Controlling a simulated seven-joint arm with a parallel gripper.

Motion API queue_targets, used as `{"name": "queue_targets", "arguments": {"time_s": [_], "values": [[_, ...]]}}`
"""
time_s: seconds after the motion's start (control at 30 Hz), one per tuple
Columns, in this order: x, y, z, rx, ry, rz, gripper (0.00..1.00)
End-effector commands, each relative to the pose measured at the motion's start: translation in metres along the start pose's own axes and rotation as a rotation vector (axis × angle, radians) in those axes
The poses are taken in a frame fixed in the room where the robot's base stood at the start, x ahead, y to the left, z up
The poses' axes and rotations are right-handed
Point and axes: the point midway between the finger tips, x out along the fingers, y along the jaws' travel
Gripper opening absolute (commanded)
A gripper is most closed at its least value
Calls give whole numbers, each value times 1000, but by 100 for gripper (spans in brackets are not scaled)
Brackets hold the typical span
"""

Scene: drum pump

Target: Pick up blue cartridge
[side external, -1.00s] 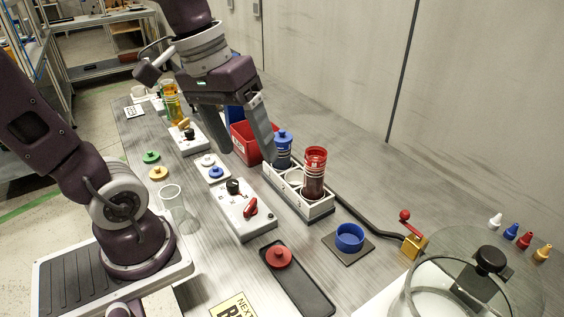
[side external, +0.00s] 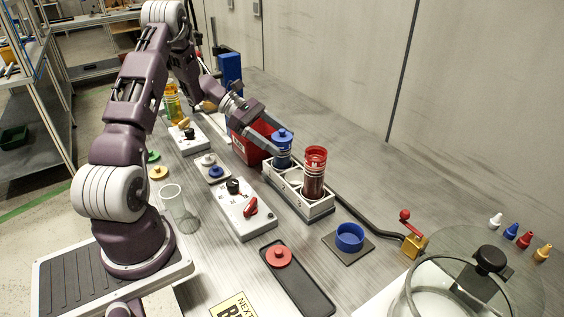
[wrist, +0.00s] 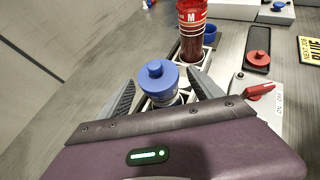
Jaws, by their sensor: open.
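The blue cartridge (side external: 282,147) stands upright in the far-left socket of the white rack (side external: 318,211), with its blue knobbed cap on top. In the wrist view the blue cartridge (wrist: 158,80) lies between my two fingers. My gripper (wrist: 163,88) is open, with one finger on each side of the cartridge. I cannot tell whether either finger touches it. In the side view my gripper (side external: 270,142) reaches in low from the left, and the cartridge's lower part is partly hidden.
A red cartridge (side external: 315,173) stands in the rack's near end. A red bin (side external: 247,148) is just behind my gripper. A control box with a red lever (side external: 246,211) lies in front of the rack. A blue ring (side external: 349,237) sits to the right. The table behind the rack is clear.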

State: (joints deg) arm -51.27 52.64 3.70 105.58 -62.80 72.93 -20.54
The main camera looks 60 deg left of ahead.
Motion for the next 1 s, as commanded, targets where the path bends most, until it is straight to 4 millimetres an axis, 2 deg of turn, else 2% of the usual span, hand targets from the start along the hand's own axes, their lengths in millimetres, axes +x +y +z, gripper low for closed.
{"name": "queue_targets", "arguments": {"time_s": [0.1, 0.33, 0.7, 1.0], "values": [[15, 0, 0, 1, 1, -1, 75], [16, 0, 0, 2, 1, 0, 73], [16, 0, 0, 2, 2, 0, 0], [16, 0, 0, 3, 1, 0, 0]]}}
